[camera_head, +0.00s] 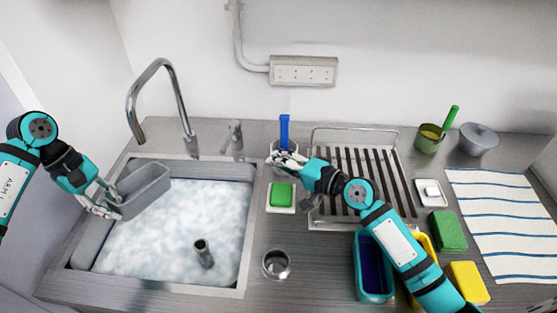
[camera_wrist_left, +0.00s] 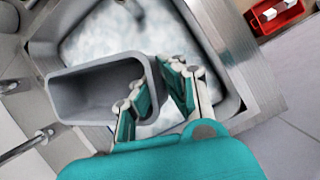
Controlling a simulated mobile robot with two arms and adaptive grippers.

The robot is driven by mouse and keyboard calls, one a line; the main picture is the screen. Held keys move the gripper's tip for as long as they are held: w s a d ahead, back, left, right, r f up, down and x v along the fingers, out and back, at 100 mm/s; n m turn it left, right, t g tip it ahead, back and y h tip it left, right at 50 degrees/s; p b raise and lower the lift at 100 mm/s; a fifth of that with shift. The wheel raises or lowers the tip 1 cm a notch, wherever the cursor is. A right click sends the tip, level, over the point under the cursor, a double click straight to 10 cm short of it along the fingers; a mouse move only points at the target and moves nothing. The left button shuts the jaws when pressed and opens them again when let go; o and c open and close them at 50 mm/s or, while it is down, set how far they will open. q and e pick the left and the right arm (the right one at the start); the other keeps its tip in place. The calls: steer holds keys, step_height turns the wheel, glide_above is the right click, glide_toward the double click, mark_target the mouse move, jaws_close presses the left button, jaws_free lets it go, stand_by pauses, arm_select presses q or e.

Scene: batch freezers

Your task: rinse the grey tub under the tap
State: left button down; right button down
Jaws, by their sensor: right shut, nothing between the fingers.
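The grey tub (camera_head: 152,183) is at the left side of the sink, over its left rim and suds. It is tilted, with its opening upward. My left gripper (camera_head: 115,195) is shut on the tub's wall; the left wrist view shows the fingers on either side of the tub's edge (camera_wrist_left: 72,92). The chrome tap (camera_head: 172,75) arches above, its spout end over the tub's far left side. No water stream shows. My right gripper (camera_head: 292,158) is shut beside the blue-handled brush (camera_head: 284,130) and its holder, not holding it.
The sink (camera_head: 246,225) is full of suds, with a dark upright pipe (camera_head: 203,254) in it. Tap lever (camera_head: 234,138), green sponge (camera_head: 281,195) and metal cup (camera_head: 276,264) lie right of it. A drying rack (camera_head: 405,190) stands under my right arm.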

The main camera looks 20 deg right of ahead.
arm_select(q)
steer(key=s+d, duration=0.2)
steer(key=s, duration=0.4)
steer(key=shift+s+d, duration=0.15)
steer(key=shift+d, duration=0.2)
stand_by(1.2)
steer(key=s+d+r+p, duration=0.1)
steer(key=s+d+r, duration=0.1)
steer(key=s+r, duration=0.2)
steer(key=shift+s+p, duration=0.3)
stand_by(1.5)
